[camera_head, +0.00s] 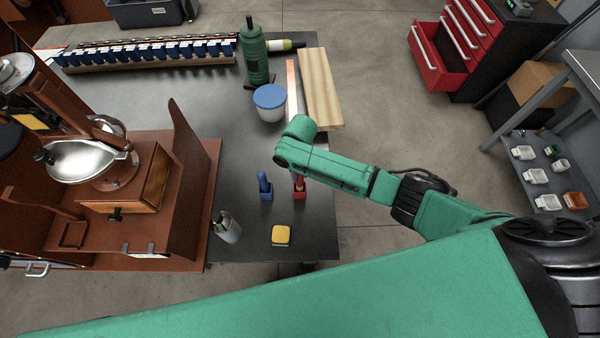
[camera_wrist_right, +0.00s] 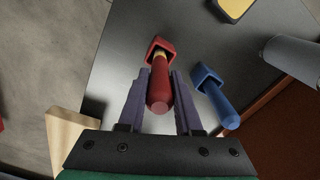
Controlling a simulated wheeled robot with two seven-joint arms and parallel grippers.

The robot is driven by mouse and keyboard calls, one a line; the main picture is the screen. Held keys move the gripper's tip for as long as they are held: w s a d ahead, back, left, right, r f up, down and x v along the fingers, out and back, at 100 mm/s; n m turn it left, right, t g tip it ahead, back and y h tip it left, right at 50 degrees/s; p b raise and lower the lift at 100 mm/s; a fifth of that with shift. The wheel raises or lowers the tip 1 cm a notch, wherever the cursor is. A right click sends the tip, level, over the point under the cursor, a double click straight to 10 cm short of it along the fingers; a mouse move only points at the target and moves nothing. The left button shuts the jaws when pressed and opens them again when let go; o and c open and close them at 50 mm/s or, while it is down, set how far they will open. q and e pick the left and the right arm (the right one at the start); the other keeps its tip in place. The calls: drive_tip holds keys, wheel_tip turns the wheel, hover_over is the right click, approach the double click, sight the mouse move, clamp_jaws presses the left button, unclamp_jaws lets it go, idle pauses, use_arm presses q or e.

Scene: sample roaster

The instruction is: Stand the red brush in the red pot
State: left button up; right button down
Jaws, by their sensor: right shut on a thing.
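My right gripper (camera_wrist_right: 161,76) is shut on the red brush (camera_wrist_right: 160,88), with one dark finger on each side of its handle. The pale collar of the brush is at the mouth of the small red pot (camera_wrist_right: 154,43), and its lower end is hidden there. I cannot tell how deep it reaches or whether it touches the bottom. In the head view the red pot (camera_head: 299,198) stands near the table's right edge, with the red brush (camera_head: 298,180) above it, under my right arm. My right gripper is mostly hidden there. My left gripper is not in view.
A blue brush (camera_head: 263,179) stands in a blue pot (camera_head: 266,195) just left of the red pot. A yellow block (camera_head: 281,235) and a metal cup (camera_head: 227,227) are nearer. A blue-lidded tub (camera_head: 270,103) and wooden board (camera_head: 321,88) lie behind. The brown roaster (camera_head: 188,160) is left.

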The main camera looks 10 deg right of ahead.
drive_tip(key=shift+f+b, duration=0.8)
drive_tip(key=shift+f, duration=0.65)
drive_tip(key=c, duration=0.5)
unclamp_jaws()
wheel_tip(320, 180, up, 15)
drive_tip(key=shift+f, duration=0.2)
